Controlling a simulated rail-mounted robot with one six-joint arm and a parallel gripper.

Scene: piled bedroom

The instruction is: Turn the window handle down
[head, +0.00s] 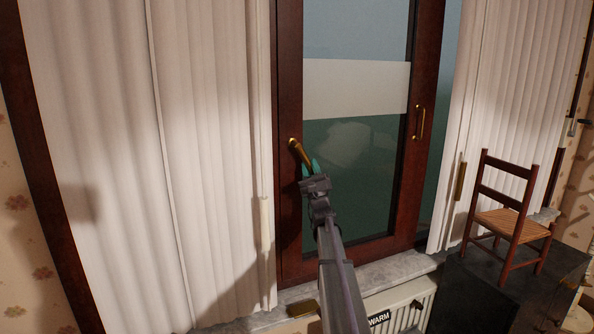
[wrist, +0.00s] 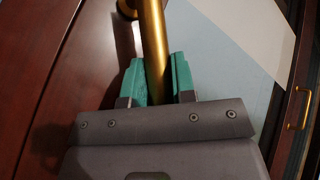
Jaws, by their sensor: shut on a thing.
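The brass window handle (head: 298,150) sits on the left stile of the dark red-brown window frame (head: 290,82). It slants down to the right from its round pivot. My gripper (head: 311,168) reaches up to the handle's lower end, its green fingertips on either side of it. In the wrist view the brass handle (wrist: 152,38) runs down between the green fingers, and my gripper (wrist: 159,80) is shut on it. The handle's lowest tip is hidden between the fingers and the gripper body.
White pleated curtains (head: 205,130) hang close on the left, others (head: 508,90) on the right. A second brass handle (head: 420,122) is on the right stile. A stone sill (head: 385,270) and a radiator (head: 405,298) lie below. A wooden chair (head: 508,222) stands on a dark cabinet (head: 480,300).

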